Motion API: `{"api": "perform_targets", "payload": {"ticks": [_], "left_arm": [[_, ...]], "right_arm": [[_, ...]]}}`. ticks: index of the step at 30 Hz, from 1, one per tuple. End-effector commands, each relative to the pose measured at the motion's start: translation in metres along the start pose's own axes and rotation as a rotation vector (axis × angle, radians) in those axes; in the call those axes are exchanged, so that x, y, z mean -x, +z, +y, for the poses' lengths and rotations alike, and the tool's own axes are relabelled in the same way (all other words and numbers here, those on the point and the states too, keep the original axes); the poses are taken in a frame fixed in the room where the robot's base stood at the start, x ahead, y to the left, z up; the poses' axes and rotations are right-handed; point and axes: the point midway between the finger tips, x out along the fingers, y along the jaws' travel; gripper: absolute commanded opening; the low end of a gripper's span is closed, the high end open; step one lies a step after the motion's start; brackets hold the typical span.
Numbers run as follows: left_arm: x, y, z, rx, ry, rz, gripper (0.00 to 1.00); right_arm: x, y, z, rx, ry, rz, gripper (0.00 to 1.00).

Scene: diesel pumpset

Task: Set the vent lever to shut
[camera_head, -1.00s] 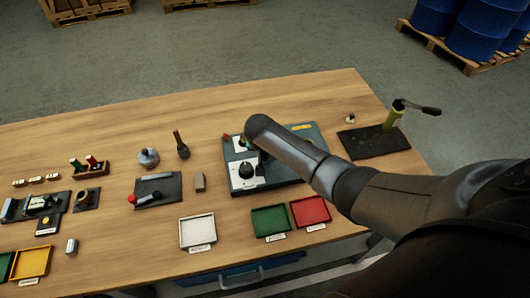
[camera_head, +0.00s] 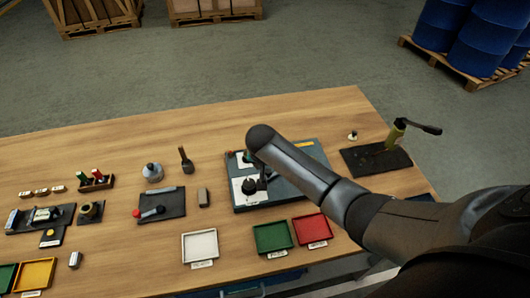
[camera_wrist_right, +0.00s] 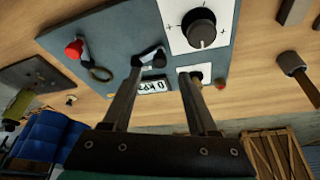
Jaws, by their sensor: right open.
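A grey control panel (camera_head: 290,190) lies on the table under my right arm. In the right wrist view the panel (camera_wrist_right: 105,35) carries a small metallic lever with a dark end (camera_wrist_right: 152,57), a black rotary knob on a white plate (camera_wrist_right: 201,27), and a red button (camera_wrist_right: 74,49). I cannot read which part is marked as the vent lever. My right gripper (camera_wrist_right: 162,72) is open and empty above the panel. One fingertip is close to the small lever; contact cannot be told. In the head view my arm hides most of this gripper. My left gripper is out of view.
A white tray (camera_head: 184,248), a green tray (camera_head: 256,247) and a red tray (camera_head: 296,231) lie in front of the panel. A dark plate with a red-ended lever (camera_head: 152,212) is to the left. A hand-pump on a dark base (camera_head: 375,160) stands at the right.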

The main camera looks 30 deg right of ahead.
Motion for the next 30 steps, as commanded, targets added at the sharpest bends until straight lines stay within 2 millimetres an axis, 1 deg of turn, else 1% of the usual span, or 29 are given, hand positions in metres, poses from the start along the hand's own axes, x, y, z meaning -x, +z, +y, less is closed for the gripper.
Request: {"api": "perform_targets", "payload": {"ticks": [1,12,18,24,30], "left_arm": [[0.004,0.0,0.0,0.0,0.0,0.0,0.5],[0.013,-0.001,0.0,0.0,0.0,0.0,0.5],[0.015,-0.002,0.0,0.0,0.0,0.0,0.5],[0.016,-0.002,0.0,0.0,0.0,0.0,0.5],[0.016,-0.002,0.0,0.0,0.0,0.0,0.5]], "right_arm": [[0.01,-0.001,0.0,0.0,-0.001,0.002,0.59],[0.069,-0.001,0.0,0.0,-0.003,0.002,0.59],[0.093,0.0,0.0,0.0,-0.001,0.001,0.59],[0.104,0.0,0.0,0.0,0.0,0.0,0.59],[0.105,0.0,0.0,0.0,0.001,0.0,0.59]]}}
